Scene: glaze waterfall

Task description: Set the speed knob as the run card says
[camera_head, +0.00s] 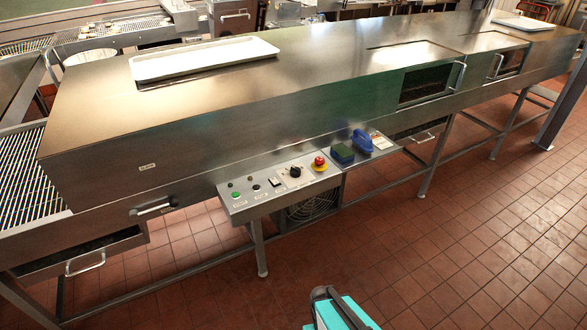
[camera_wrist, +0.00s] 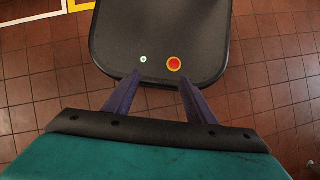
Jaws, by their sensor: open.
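The control panel (camera_head: 280,187) juts from the front of the long steel machine. The black speed knob (camera_head: 295,171) is on its right half, beside the red emergency button (camera_head: 319,162). The way the knob points is too small to read. A small printed card (camera_head: 380,142), possibly the run card, lies on a shelf right of the panel; its text is unreadable. My gripper (camera_wrist: 160,80) shows in the wrist view with its two dark fingers apart and nothing between them. It is well away from the panel, and the knob is outside the wrist view.
A green block (camera_head: 342,153) and a blue-handled object (camera_head: 362,141) sit on the shelf (camera_head: 372,155) beside the panel. A white tray (camera_head: 205,59) lies on the steel machine (camera_head: 300,85). The red tiled floor (camera_head: 450,245) in front is open. A machine leg (camera_head: 258,250) stands under the panel.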

